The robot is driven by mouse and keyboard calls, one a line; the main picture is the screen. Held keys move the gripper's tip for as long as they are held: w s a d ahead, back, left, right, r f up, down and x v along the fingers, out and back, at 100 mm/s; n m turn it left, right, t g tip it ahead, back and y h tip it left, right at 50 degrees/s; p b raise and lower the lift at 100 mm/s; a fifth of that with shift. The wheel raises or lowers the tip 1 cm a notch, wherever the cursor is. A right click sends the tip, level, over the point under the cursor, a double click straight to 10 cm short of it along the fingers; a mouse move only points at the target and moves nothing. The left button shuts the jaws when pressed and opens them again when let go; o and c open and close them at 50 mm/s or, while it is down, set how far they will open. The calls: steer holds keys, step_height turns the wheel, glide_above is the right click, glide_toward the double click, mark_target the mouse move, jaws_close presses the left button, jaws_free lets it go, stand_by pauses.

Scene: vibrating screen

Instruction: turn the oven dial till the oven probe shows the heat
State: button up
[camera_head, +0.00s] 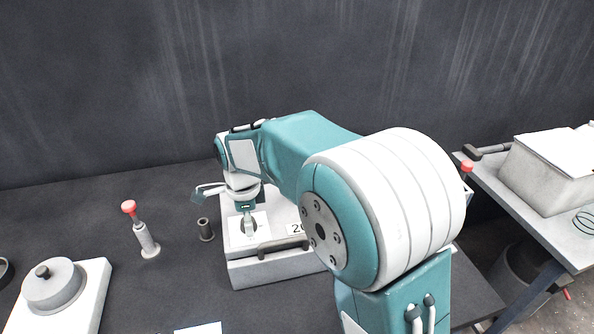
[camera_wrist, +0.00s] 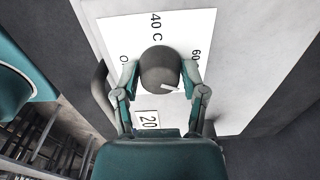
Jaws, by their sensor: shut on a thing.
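The oven (camera_head: 240,276) is a pale grey box on the dark bench, partly hidden by my arm. Its dial is a round dark grey knob (camera_wrist: 160,66) with a white pointer mark at its lower right in the wrist view. A white plate (camera_wrist: 115,35) behind it carries "40 C" above the knob, "60" at right and a partly hidden label at left. My gripper (camera_wrist: 160,75) is shut on the dial, one finger on each side; it also shows from above in the head view (camera_head: 248,222). The probe display (camera_wrist: 148,121) reads 20, also in the head view (camera_head: 297,228).
A dark handle (camera_head: 283,247) runs along the oven's front. A small dark cylinder (camera_head: 205,230) and a red-topped plunger (camera_head: 147,240) stand left of it. A lidded round pan on a white base (camera_head: 85,305) is at lower left. A side table (camera_head: 520,215) stands at right.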

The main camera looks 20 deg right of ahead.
steer(key=shift+f, duration=0.1)
stand_by(0.5)
steer(key=o, duration=0.7)
steer(key=shift+a, duration=0.1)
steer(key=shift+r, duration=3.1)
steer(key=o, duration=0.3)
